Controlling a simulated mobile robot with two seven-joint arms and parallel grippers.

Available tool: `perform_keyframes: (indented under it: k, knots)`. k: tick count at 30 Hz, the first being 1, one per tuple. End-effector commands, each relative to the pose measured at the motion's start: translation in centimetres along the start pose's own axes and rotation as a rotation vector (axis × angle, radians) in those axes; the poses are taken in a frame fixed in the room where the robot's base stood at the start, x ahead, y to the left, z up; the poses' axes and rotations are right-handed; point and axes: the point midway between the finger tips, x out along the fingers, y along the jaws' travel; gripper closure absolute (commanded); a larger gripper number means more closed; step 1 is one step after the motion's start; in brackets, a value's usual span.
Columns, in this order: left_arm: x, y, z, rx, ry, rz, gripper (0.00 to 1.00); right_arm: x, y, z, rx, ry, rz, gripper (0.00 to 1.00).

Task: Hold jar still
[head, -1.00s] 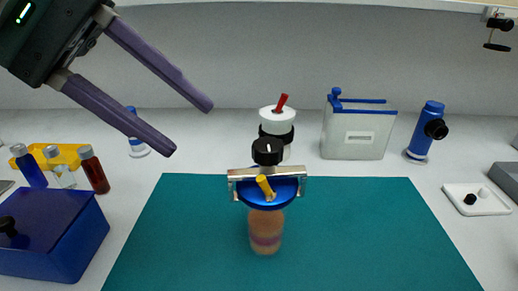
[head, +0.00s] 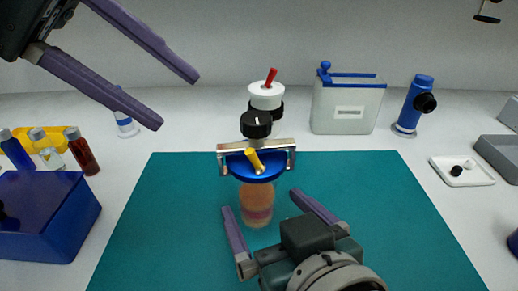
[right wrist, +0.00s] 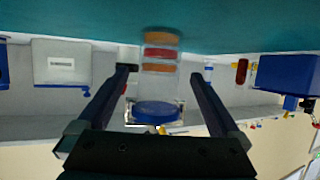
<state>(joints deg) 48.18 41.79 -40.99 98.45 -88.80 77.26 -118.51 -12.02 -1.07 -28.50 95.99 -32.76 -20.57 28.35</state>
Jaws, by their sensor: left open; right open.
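My left gripper (head: 178,100) is open and empty, high at the upper left, away from the jar.
A blue box (head: 45,225) and several small bottles (head: 82,150) stand at the left. A clear tank (head: 345,105), a blue scope-like device (head: 413,105) and a white bottle with a red tip (head: 265,95) stand behind the mat (head: 370,190). A white tray (head: 462,171) lies right.

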Motion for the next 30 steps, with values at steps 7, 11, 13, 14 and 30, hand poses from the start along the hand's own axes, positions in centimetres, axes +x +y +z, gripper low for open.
perform_keyframes:
  k: [7,11,13,14,30]
  knots:
    - [0.0,0.0,0.0,0.0,0.0,0.0,0.5,3.6,0.1,0.0,0.002,0.0,0.002,0.0]
    - [0.0,0.0,0.0,0.0,0.0,0.0,0.5,4.5,0.1,0.0,0.001,-0.001,0.002,0.0]
    - [0.0,0.0,0.0,0.0,0.0,0.0,0.5,4.8,0.1,0.0,0.002,-0.001,0.001,0.0]
    - [0.0,0.0,0.0,0.0,0.0,0.0,0.5,4.8,0.1,0.0,0.002,-0.001,0.001,0.0]
    - [0.0,0.0,0.0,0.0,0.0,0.0,0.5,4.9,0.1,0.0,0.001,-0.001,0.001,0.3]
